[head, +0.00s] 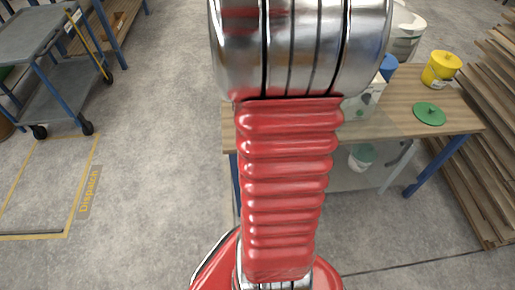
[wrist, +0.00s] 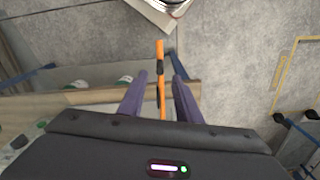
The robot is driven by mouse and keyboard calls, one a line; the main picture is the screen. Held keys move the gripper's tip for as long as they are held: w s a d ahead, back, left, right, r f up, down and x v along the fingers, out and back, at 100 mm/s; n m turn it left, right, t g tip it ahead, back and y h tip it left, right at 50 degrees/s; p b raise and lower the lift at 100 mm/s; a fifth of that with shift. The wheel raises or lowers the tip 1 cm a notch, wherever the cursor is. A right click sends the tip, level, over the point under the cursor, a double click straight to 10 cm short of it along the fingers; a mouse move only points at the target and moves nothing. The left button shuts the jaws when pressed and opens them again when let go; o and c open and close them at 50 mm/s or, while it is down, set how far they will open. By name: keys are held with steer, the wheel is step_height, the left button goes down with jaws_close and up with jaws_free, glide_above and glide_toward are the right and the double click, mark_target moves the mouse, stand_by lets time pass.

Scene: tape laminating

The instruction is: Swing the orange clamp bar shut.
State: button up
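The orange clamp bar (wrist: 160,50) shows in the wrist view as a thin upright strip with dark parts along it. Its lower end is hidden behind the dark body of my gripper. My gripper (wrist: 160,74) has two purple fingers, spread apart, one on each side of the bar in the picture. A gap shows between the bar and each finger. I cannot tell whether the bar lies at fingertip depth or beyond. In the head view my red arm covers the middle, and neither the bar nor my gripper can be seen.
A wooden workbench (head: 398,104) stands at the right, with a yellow bucket (head: 441,68), a green lid (head: 430,114) and a white container on it. Stacked planks (head: 490,160) lie beyond it. A grey cart (head: 45,35) stands at the left. The floor between is clear.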

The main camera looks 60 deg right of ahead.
step_height(320, 180, down, 9)
stand_by(0.5)
steer(key=shift+c, duration=0.5)
jaws_close()
